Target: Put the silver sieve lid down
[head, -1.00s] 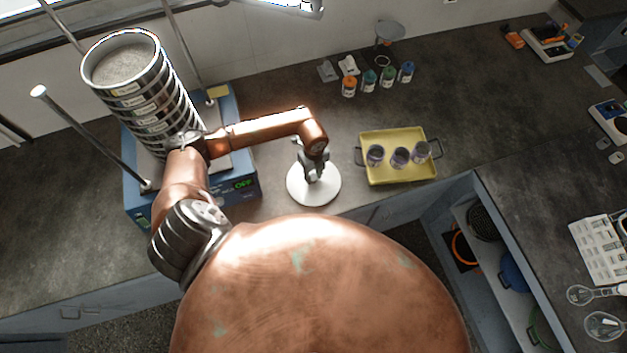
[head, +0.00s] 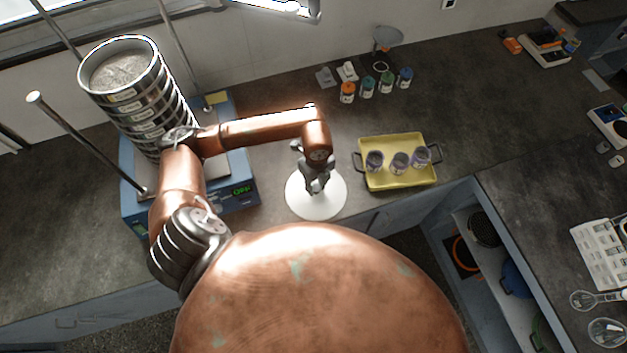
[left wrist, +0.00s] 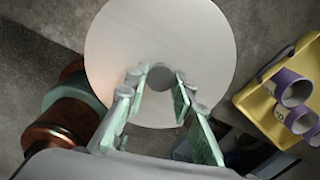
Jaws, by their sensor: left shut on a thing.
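The silver sieve lid shows as a pale round disc (head: 330,207) near the front edge of the dark worktop in the head view. It also fills the upper middle of the left wrist view (left wrist: 200,45). My left gripper (head: 317,187) is over the lid's middle, shut on its small central knob (left wrist: 160,77), which shows between the fingers. The lid looks about level. I cannot tell whether it touches the worktop or hangs just above it. My right gripper is not in view.
A tall sieve stack (head: 140,100), open on top with grey grains, stands on the blue shaker (head: 240,195) at left, among metal rods. A yellow tray (head: 398,183) with purple-marked cups is right of the lid. Small bottles (head: 367,88) stand behind. The worktop's front edge is close.

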